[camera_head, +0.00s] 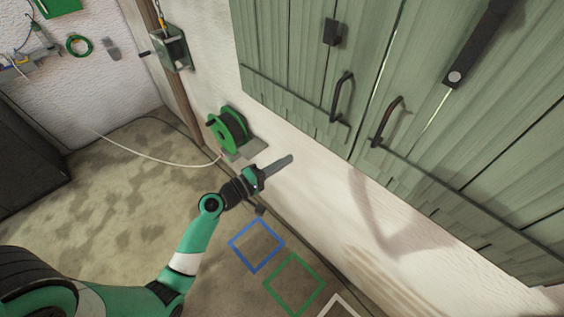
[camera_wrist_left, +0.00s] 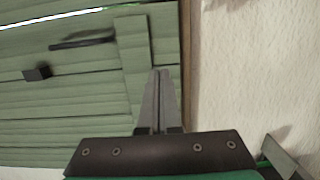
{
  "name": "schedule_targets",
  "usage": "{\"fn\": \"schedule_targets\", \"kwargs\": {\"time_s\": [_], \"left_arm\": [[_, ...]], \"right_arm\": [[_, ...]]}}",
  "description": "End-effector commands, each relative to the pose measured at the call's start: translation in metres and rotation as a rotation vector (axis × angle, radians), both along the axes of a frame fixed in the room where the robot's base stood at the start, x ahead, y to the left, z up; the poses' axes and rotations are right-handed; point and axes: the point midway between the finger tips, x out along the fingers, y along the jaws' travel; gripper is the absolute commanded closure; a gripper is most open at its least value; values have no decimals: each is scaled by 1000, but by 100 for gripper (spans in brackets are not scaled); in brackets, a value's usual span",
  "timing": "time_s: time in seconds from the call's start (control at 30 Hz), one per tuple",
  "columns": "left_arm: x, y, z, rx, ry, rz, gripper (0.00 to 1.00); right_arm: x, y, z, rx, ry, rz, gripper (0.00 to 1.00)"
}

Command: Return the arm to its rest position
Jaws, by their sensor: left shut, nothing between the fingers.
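My left arm reaches from the lower left in the head view, and its left gripper (camera_head: 283,163) extends to the right, in front of the pale wall below the green cupboard. In the left wrist view the left gripper (camera_wrist_left: 159,78) shows its two grey fingers together, with nothing between them. Behind the fingers in that view are green boards and a pale wall. My right gripper is not in view.
A green plank cupboard (camera_head: 300,75) with dark handles (camera_head: 342,97) hangs at the upper right. A green cable reel (camera_head: 230,128) is behind the arm. Blue (camera_head: 257,245) and green (camera_head: 294,284) square outlines are on the floor. The floor at left is mostly clear.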

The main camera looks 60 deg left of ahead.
Motion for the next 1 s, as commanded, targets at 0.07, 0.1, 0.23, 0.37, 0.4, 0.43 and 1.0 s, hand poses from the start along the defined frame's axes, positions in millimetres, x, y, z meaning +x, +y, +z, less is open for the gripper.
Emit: {"fn": "schedule_targets", "kwargs": {"time_s": [0.07,0.1,0.23,0.37,0.4,0.43,1.0], "left_arm": [[-4,-1,0,0,-1,0,100],[-5,-1,0,0,-1,0,100],[-6,-2,1,0,-1,0,100],[-5,-1,1,0,-1,0,100],[-5,-1,1,0,-1,0,100],[-5,-1,1,0,-1,0,100],[84,-173,311,449,-402,-313,100]], "right_arm": [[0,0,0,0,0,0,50],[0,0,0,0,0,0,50],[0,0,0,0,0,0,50],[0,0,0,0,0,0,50],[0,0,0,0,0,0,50],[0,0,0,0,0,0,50],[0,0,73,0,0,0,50]]}}
